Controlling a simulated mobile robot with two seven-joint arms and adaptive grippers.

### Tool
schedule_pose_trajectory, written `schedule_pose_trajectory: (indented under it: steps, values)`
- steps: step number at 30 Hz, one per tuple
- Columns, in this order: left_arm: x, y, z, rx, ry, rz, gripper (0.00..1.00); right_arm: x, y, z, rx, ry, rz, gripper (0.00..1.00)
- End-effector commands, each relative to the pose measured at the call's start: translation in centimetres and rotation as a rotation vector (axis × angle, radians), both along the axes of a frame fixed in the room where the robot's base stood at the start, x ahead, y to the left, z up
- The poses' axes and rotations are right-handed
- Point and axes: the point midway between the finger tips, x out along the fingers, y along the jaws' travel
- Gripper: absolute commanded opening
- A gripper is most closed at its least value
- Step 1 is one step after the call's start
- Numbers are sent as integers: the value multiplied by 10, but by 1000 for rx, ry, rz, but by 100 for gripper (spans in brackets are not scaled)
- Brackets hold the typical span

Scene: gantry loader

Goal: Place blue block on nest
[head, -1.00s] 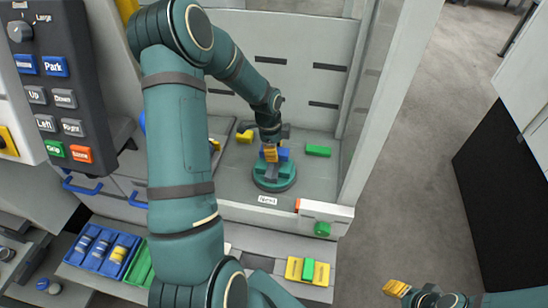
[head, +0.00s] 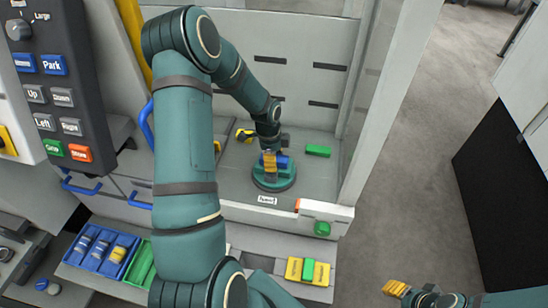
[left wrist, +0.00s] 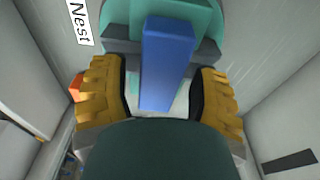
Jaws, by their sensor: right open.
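The nest (head: 273,181) is a round teal stand on the grey bed of the loader, with a "Nest" label in front. The blue block (head: 284,160) is at the top of the nest, partly hidden by my left gripper (head: 269,164). In the left wrist view, the blue block (left wrist: 167,62) lies between the two yellow fingers, with a visible gap on each side. The left gripper looks open around it. Whether the block sits flat on the nest is hard to tell. My right gripper (head: 397,289) is open and empty at the bottom right, over the floor.
The control panel (head: 53,98) stands at the left; loader walls enclose the nest.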

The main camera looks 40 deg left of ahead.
Motion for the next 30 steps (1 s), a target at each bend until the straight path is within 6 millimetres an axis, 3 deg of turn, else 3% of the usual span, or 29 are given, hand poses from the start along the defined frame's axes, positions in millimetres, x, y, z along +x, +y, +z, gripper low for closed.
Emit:
schedule_pose_trajectory:
  steps: [7,21,30]
  values:
    - [0,3,18,2,-4,2,61,0,0,4,1,0,0,47]
    - [-6,11,106,1,-3,0,61,0,0,8,1,0,0,47]
    - [-7,13,123,0,0,0,61,0,0,8,2,0,0,47]
